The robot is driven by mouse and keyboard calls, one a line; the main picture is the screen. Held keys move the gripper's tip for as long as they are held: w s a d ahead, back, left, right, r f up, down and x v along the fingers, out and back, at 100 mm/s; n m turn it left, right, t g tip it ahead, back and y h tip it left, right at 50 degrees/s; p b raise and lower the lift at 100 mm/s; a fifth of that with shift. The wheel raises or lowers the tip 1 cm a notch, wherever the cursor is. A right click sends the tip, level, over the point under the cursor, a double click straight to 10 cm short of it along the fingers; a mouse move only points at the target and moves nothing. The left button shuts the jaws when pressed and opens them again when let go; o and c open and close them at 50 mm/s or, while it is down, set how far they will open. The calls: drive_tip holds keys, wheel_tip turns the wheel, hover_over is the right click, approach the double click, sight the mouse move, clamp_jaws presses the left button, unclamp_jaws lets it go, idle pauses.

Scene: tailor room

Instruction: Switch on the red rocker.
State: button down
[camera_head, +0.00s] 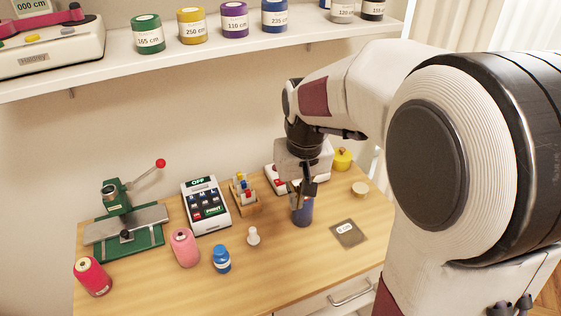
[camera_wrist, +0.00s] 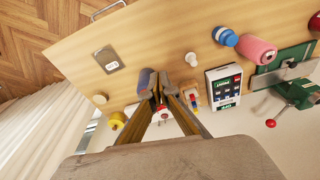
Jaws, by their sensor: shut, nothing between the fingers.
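A low white device (camera_head: 322,184) with red parts stands at the back right of the table, partly hidden behind my gripper. In the wrist view, a red part (camera_wrist: 162,108) of it shows between my fingers. I cannot tell for sure whether this red part is the rocker, or its position. A white panel (camera_head: 206,205) with an "OFF" display, dark keys, a small red key and a green "PRINT" key stands left of it. My gripper (camera_head: 303,201) is shut and empty, pointing down, above or just behind a dark blue spool (camera_head: 302,215); I cannot tell whether they touch.
A rack with small coloured pieces (camera_head: 243,192) stands between panel and gripper. A white cone (camera_head: 253,236), blue bottle (camera_head: 221,259) and pink spools (camera_head: 185,247) stand in front. A green press (camera_head: 125,235) is left. A grey card (camera_head: 348,234) lies right. A shelf (camera_head: 225,52) hangs above.

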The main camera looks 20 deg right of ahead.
drive_tip(key=w+d+f, duration=0.1)
drive_tip(key=w+d, duration=0.2)
drive_tip(key=w, duration=0.4)
drive_tip(key=w+d+f+n+t, duration=0.1)
drive_tip(key=w+d+f, duration=0.1)
drive_tip(key=w, duration=0.4)
drive_tip(key=w+d+f, duration=0.2)
drive_tip(key=w+d, duration=0.2)
drive_tip(key=w, duration=0.3)
drive_tip(key=shift+w+f+n+t, duration=0.25)
drive_tip(key=shift+w+n+t, duration=0.05)
drive_tip(key=shift+w, duration=0.05)
drive_tip(key=shift+x, duration=5)
drive_tip(key=shift+d, duration=0.15)
drive_tip(key=shift+d+f, duration=0.25)
drive_tip(key=shift+f, duration=0.25)
drive_tip(key=shift+a+r, duration=0.15)
drive_tip(key=shift+a, duration=0.1)
